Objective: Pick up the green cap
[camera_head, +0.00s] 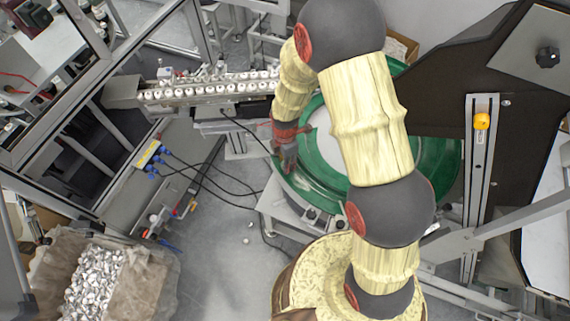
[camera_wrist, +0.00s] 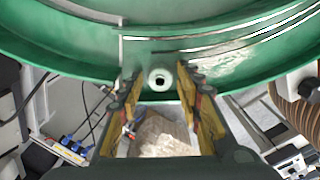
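My gripper (camera_head: 288,158) is over the left rim of the green bowl (camera_head: 325,196) in the head view. In the wrist view its two fingers (camera_wrist: 158,92) are spread apart with a gap between them. A small pale round piece with a dark centre (camera_wrist: 159,79) shows between the fingertips, against the green bowl wall (camera_wrist: 75,50). It looks whitish, perhaps faintly green; I cannot tell if it is the green cap. It seems apart from both fingers. No plainly green cap shows in the head view, where my arm hides part of the bowl.
A rail with a row of white caps (camera_head: 210,89) runs left of the bowl. A bin of pale pieces (camera_head: 92,283) stands at lower left. Black cables (camera_head: 215,175) cross the floor. A frame post (camera_head: 478,190) and dark machine panel (camera_head: 450,75) are at right.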

